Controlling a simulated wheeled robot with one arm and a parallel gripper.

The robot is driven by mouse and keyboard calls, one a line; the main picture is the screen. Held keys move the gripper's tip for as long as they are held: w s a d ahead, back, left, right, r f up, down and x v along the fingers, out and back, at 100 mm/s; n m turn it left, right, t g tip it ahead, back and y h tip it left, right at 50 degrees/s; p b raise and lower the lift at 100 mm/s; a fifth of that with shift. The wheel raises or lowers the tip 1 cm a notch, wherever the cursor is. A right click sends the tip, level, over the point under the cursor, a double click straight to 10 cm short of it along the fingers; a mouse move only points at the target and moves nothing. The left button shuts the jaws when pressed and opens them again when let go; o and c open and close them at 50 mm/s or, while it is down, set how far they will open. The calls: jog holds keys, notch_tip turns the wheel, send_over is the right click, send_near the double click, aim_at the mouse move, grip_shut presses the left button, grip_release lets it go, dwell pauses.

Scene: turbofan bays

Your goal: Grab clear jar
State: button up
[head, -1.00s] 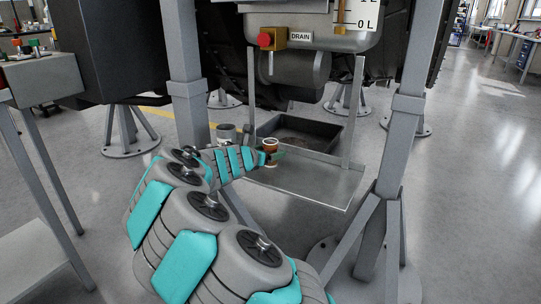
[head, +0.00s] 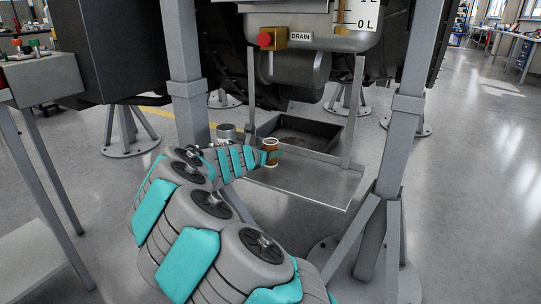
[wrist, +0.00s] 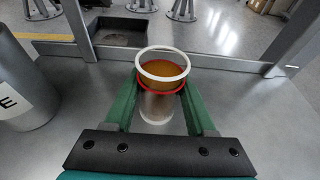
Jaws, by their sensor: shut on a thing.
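The clear jar (wrist: 162,68) has a white rim, a red ring and amber contents, with a see-through lower part. In the wrist view it stands upright between the two green fingers of my gripper (wrist: 162,92), which are shut on it. In the head view the jar (head: 270,152) shows small at the left end of the hanging metal shelf (head: 318,186), with my gripper (head: 268,157) around it. Whether its base touches the shelf I cannot tell.
A grey can (wrist: 20,85) with a partly seen label stands close left of my gripper. A dark drip tray (head: 300,130) lies behind the shelf. Shelf posts (head: 353,115) rise at the sides, and a red drain knob (head: 265,40) hangs above. The shelf's right part is bare.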

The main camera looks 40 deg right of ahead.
grip_shut()
jog(key=shift+r, duration=0.1)
